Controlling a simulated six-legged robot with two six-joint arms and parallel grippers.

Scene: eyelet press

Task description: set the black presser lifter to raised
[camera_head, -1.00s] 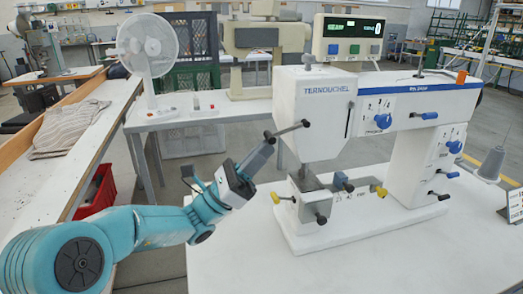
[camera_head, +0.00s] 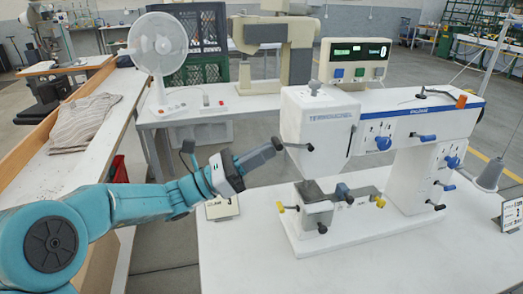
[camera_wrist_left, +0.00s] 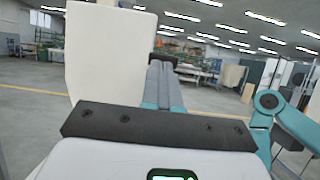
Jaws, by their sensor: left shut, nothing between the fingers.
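The black presser lifter (camera_head: 293,145) is a thin dark lever at the left side of the white sewing machine's head (camera_head: 318,125). It lies close to level, its knob end slightly higher than its end at the head. My left gripper (camera_head: 277,146) is shut, with its fingertips at the lever's knob end. I cannot tell whether they touch it. In the wrist view the left gripper (camera_wrist_left: 164,66) shows shut fingers, with a large white block to their left. The lifter cannot be made out there. My right gripper is not in view.
A small number card (camera_head: 222,207) stands under my left arm. The white table (camera_head: 250,255) is clear at the front. A fan (camera_head: 158,50) stands behind.

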